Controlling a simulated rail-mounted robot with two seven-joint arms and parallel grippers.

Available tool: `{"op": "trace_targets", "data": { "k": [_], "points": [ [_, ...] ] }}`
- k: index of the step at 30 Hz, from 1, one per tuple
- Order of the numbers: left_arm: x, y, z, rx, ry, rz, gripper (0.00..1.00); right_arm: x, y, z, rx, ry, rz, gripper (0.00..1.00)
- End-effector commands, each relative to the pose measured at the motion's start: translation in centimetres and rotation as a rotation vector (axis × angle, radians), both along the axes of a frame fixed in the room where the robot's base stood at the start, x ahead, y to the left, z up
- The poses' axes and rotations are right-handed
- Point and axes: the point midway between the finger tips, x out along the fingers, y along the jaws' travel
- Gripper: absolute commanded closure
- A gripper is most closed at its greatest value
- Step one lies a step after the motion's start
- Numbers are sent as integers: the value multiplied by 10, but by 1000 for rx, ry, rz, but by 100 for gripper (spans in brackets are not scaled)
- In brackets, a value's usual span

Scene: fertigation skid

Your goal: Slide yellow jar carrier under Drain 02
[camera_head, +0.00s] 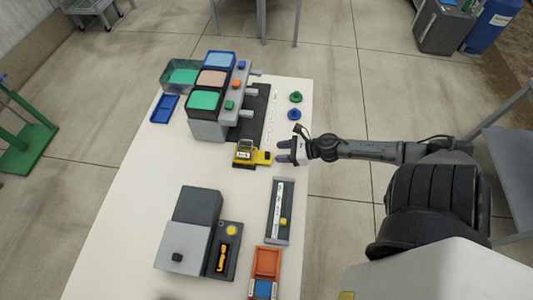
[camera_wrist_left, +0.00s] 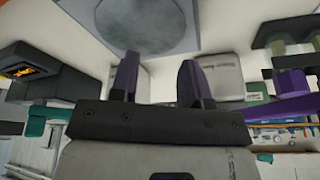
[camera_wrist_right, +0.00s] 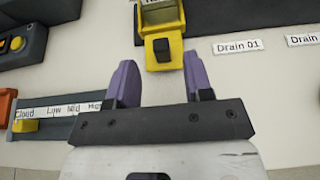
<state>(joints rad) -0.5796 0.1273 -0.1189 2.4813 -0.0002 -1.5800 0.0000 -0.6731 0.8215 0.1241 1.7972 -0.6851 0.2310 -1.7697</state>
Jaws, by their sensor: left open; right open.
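The yellow jar carrier (camera_head: 243,154) stands on the white table at the near end of the grey drain unit (camera_head: 207,127). Its handle (camera_head: 264,158) points right, towards my right gripper (camera_head: 284,151). In the right wrist view the carrier's yellow handle (camera_wrist_right: 164,54), with a black part on it, reaches the gap between the open purple fingers (camera_wrist_right: 161,80); the gripper is not closed on it. The label Drain 01 (camera_wrist_right: 238,46) lies right of the carrier, and a partly cut-off Drain label (camera_wrist_right: 304,39) is farther right. My left gripper (camera_wrist_left: 158,72) is open and empty.
Green (camera_head: 295,97) and blue (camera_head: 294,115) knobs stand by the table's right edge. A grey slider scale (camera_head: 279,210), a grey device (camera_head: 184,247) and an orange tray (camera_head: 267,262) occupy the near part. A blue tray (camera_head: 165,109) is at left. Table left of the carrier is clear.

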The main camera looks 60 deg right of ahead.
Motion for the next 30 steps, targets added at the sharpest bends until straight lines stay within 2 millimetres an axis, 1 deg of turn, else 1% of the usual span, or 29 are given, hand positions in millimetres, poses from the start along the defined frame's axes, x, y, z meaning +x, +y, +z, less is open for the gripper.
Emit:
{"op": "trace_targets", "data": {
  "k": [1, 6, 12, 18, 29, 30],
  "points": [
    [0, 0, -2, -1, 0, 1, 57, 9, 2, -3, -1, -3, 1, 53],
    [0, -2, -5, -6, 1, 3, 57, 29, 9, -12, -1, -1, -1, 53],
    [0, -4, -7, -13, 1, 8, 57, 45, 15, -19, 1, -1, -1, 53],
    [0, -4, -8, -14, 1, 8, 57, 52, 18, -22, 1, 0, -2, 53],
    [0, -2, -8, -5, 2, 2, 57, 53, 19, -23, 1, 1, -2, 53],
    [0, -1, -8, -3, 3, 1, 57, 53, 19, -23, 1, 1, -2, 56]
  ]
}}
